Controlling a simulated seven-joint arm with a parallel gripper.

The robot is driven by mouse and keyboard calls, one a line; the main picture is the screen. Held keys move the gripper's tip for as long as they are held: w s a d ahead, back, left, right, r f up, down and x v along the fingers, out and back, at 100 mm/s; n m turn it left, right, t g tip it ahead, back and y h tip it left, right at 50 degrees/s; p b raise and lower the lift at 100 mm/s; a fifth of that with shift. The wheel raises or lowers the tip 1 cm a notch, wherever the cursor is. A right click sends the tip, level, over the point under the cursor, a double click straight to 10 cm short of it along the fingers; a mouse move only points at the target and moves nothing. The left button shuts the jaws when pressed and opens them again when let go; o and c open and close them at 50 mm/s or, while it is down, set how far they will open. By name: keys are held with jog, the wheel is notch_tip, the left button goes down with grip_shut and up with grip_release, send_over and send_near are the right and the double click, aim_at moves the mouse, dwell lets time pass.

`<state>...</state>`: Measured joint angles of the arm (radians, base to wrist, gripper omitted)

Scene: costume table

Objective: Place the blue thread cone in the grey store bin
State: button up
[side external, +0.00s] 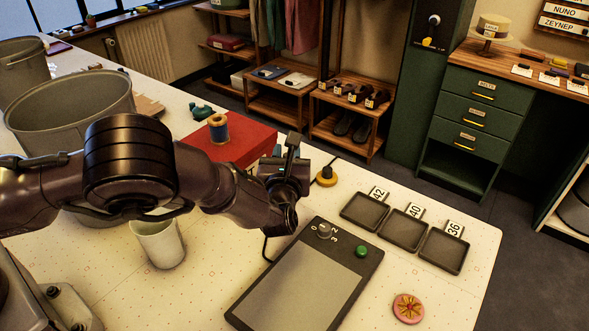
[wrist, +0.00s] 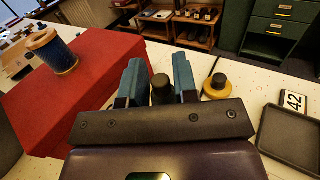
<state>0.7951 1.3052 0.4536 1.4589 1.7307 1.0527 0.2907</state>
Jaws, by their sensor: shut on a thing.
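The blue thread cone (side external: 217,127) looks like a blue spool with a tan top and stands upright on a red box (side external: 238,140). In the wrist view the blue cone (wrist: 56,54) is at the upper left, apart from my fingers. My gripper (wrist: 160,72) has its teal fingers on either side of a dark cylindrical thing (wrist: 162,90) and is shut on it. In the side view my gripper (side external: 284,152) is right of the red box. A large grey bin (side external: 70,120) stands at the left, partly behind my arm; its inside bottom is hidden. Another grey bin (side external: 22,68) stands behind it.
A white cup (side external: 158,243) stands below my arm. A dark panel with a knob and green button (side external: 362,251), several small black trays (side external: 402,230), a yellow-based black knob (side external: 326,176) and a pink disc (side external: 408,308) lie to the right. A small teal item (side external: 202,111) is behind the box.

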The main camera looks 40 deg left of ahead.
jog(key=shift+w+d+f, duration=0.15)
jog(key=shift+w+f, duration=0.6)
jog(key=shift+f, duration=0.1)
jog(key=shift+w+f, duration=0.2)
jog(key=shift+f, duration=1.4)
jog(key=shift+f, duration=0.15)
jog(key=o, duration=0.9)
